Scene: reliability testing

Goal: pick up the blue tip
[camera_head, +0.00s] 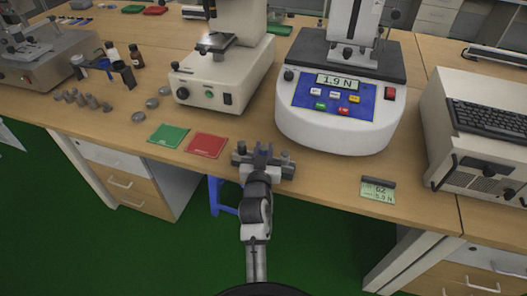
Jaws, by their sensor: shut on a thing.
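My gripper (263,158) is at the front edge of the wooden bench, in the middle of the head view, seen from behind. It is shut on a small dark bluish piece (262,152) that looks like the blue tip. The piece is small in the picture and partly hidden by the gripper, so its full shape is unclear. I cannot tell how high it is above the bench.
A force tester (340,125) reading 1.9 N stands behind and right of my gripper. Green (169,135) and red (207,145) mats lie left. A small display (378,190) lies right. Grey weights (85,100) and bottles (136,56) stand far left.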

